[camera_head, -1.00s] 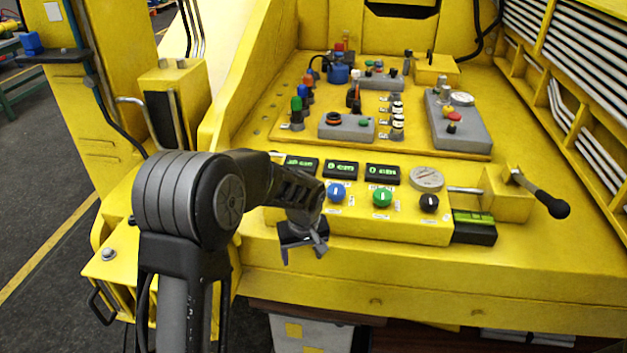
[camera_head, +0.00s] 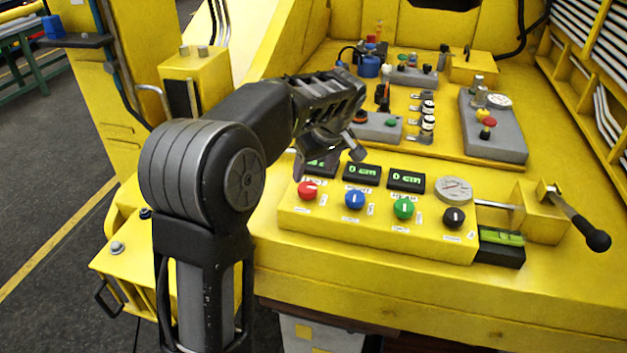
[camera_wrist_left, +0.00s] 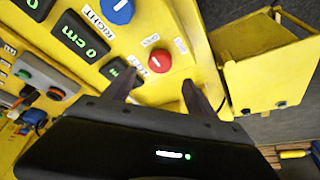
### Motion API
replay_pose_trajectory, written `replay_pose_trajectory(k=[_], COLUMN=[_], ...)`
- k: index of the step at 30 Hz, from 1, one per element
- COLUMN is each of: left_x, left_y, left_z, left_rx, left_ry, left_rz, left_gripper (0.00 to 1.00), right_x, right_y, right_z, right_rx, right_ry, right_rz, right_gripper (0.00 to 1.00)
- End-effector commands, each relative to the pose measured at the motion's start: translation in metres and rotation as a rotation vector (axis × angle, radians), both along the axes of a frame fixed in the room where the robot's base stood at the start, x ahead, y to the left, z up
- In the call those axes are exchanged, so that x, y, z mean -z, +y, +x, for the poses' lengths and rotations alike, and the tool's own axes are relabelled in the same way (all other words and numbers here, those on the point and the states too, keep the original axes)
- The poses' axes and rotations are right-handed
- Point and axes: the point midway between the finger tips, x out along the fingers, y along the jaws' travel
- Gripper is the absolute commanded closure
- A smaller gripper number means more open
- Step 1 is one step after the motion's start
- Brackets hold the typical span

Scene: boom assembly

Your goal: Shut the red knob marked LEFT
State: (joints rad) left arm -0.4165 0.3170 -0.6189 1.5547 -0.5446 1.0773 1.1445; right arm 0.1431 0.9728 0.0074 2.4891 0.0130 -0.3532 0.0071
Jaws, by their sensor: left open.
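The red knob (camera_head: 308,190) is at the left end of the row of knobs on the yellow control box, with a white pointer mark on its face. My left gripper (camera_head: 328,160) is open and empty, above and behind the red knob in the head view. In the left wrist view the two fingertips (camera_wrist_left: 160,82) are spread just below the knob in the picture, apart from it. My right gripper is not in view.
Blue (camera_head: 354,200), green (camera_head: 403,208) and black (camera_head: 453,217) knobs follow to the right. Displays (camera_head: 361,172) stand behind them; my gripper partly covers the leftmost. A gauge (camera_head: 453,189) and a black-handled lever (camera_head: 580,220) are at the right. The yellow ledge in front is clear.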

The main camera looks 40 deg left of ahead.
Motion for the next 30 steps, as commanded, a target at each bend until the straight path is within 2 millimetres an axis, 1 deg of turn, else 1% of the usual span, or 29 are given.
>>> replay_pose_trajectory(k=[5,8,11,18,21,25,30], left_x=[0.002,0.007,0.017,0.051,0.063,0.071,0.073], left_y=[0.0,0.003,0.007,0.019,0.024,0.026,0.027], left_z=[0.0,0.001,0.003,0.008,0.011,0.013,0.013], left_rx=[0.001,0.001,0.001,0.001,0.002,0.003,0.003], left_ry=[0.0,0.003,0.004,0.005,0.004,0.001,0.001], left_rz=[0.0,0.0,0.001,0.0,0.001,0.0,-0.001], left_gripper=[0.34,0.34,0.34,0.34,0.34,0.34,0.34], right_x=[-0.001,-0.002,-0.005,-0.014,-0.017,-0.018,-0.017], right_y=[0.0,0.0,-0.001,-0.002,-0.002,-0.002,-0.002], right_z=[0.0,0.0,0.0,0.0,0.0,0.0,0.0], right_rx=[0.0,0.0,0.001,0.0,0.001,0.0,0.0], right_ry=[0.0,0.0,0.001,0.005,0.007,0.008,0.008], right_rz=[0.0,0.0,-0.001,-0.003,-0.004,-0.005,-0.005], right_gripper=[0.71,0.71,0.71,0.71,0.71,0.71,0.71])
